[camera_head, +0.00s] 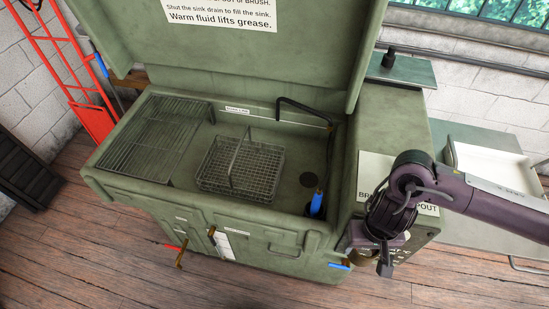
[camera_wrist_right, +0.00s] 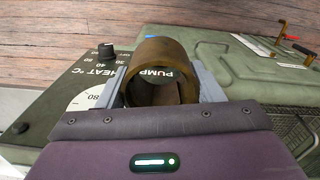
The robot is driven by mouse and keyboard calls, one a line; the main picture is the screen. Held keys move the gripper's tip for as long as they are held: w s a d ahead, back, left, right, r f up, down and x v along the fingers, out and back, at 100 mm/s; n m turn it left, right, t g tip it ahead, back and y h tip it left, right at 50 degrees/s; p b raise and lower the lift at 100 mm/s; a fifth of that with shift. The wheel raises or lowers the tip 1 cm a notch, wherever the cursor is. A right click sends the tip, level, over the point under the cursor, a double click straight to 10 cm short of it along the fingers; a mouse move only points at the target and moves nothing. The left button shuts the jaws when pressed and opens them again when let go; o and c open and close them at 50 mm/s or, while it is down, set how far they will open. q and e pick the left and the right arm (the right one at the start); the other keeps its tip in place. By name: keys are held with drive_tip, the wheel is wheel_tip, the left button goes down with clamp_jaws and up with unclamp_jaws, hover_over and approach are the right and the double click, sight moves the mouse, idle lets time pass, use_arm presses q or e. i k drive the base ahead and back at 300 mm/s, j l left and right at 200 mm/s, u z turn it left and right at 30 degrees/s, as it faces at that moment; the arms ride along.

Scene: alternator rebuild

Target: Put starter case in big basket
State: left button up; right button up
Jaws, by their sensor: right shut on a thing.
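The starter case (camera_wrist_right: 165,52) is a hollow brown metal cylinder, open at the end facing the wrist camera. My right gripper (camera_wrist_right: 160,85) is shut on it, with a grey finger on each side. In the head view my right gripper (camera_head: 371,256) is by the front right corner of the green washer, near its control panel, and the case (camera_head: 362,258) shows only partly beneath it. The big basket (camera_head: 217,184) is a wire mesh basket with a tall handle, standing in the sink to the left of my right gripper. My left gripper is out of view.
The sink (camera_head: 295,203) holds a wire rack (camera_head: 150,135) at left, a black spout (camera_head: 303,108) and a blue-handled brush (camera_head: 317,203). The raised lid (camera_head: 230,60) stands behind. A white tray (camera_head: 490,165) lies at right.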

sight(262, 175)
drive_tip(key=i+j, duration=0.15)
drive_tip(key=j, duration=0.25)
drive_tip(key=i+j, duration=0.15)
drive_tip(key=j, duration=0.25)
drive_tip(key=i+u, duration=0.2)
drive_tip(key=i, duration=0.35)
